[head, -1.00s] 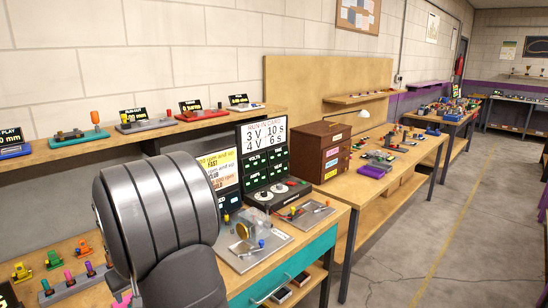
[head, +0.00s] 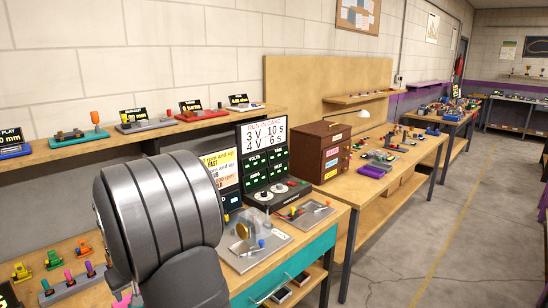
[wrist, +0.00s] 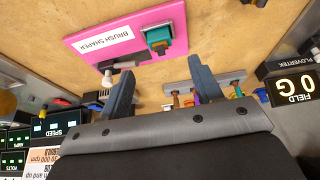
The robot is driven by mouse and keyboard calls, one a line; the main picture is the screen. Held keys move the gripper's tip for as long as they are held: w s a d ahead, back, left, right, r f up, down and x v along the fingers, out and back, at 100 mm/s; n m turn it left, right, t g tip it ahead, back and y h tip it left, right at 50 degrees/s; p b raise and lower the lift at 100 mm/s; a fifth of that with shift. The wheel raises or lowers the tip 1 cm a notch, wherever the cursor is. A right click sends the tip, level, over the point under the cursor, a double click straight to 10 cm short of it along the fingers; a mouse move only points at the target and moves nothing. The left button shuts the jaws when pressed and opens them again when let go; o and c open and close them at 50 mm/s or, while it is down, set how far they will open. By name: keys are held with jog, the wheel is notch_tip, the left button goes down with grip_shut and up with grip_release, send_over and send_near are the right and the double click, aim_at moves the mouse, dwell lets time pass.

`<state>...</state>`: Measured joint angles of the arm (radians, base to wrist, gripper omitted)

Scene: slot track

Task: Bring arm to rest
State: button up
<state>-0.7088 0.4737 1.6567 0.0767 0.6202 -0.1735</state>
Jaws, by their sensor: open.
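My gripper (wrist: 160,66) shows in the wrist view with its two dark fingers spread apart and nothing between them. It is over a wooden bench top (wrist: 230,45), which appears upside down in that view. I cannot tell the fingers' exact height above the bench.
A FIELD display (wrist: 290,85) is at right in the wrist view and a SPEED display (wrist: 60,124) at left. In the head view a black meter case (head: 268,165), a metal plate (head: 270,253) and a brown drawer cabinet (head: 312,150) stand right of my arm. The floor (head: 400,260) is clear.

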jog(key=x, duration=0.8)
jog(key=shift+a+f, duration=0.1)
jog(key=shift+f, duration=0.3)
notch_tip(320, 180, up, 7)
jog(key=shift+w+f, duration=0.1)
jog(key=shift+f, duration=0.15)
jog(key=a+r, duration=0.2)
jog(key=a, duration=0.1)
jog(key=s+a+r, duration=0.1)
jog(key=shift+a, duration=0.35)
